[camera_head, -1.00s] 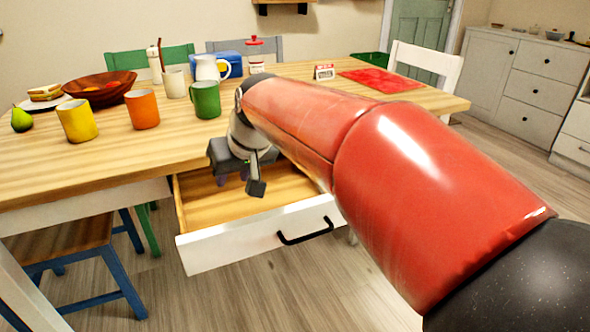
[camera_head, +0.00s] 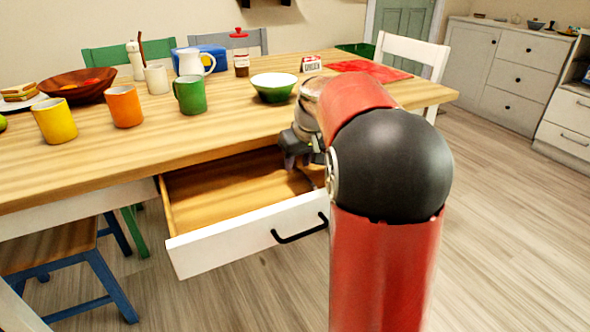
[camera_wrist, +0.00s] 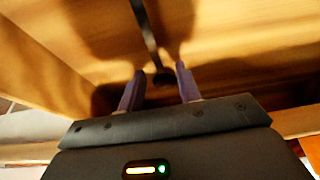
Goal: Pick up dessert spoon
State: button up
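The dessert spoon (camera_wrist: 146,28) shows in the wrist view as a thin dark utensil in the wooden drawer, its near end a dark rounded patch. My gripper (camera_wrist: 160,68) is open, with one purple finger on each side of the spoon's near end. No contact between fingers and spoon is visible. In the head view my gripper (camera_head: 303,162) is at the right side of the pulled-out drawer (camera_head: 225,245), partly hidden by my arm. The spoon cannot be made out there.
The wooden table (camera_head: 230,125) stands above the drawer. A green bowl (camera_head: 274,86), green mug (camera_head: 190,95), orange mug (camera_head: 124,106) and yellow mug (camera_head: 55,120) stand on it. Drawer walls surround my fingers. A blue chair (camera_head: 70,255) is at lower left.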

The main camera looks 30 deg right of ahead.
jog(key=shift+w+f, duration=0.15)
jog(key=shift+f, duration=0.15)
jog(key=shift+f, duration=0.15)
jog(key=c, duration=0.6)
jog(key=shift+o, duration=0.2)
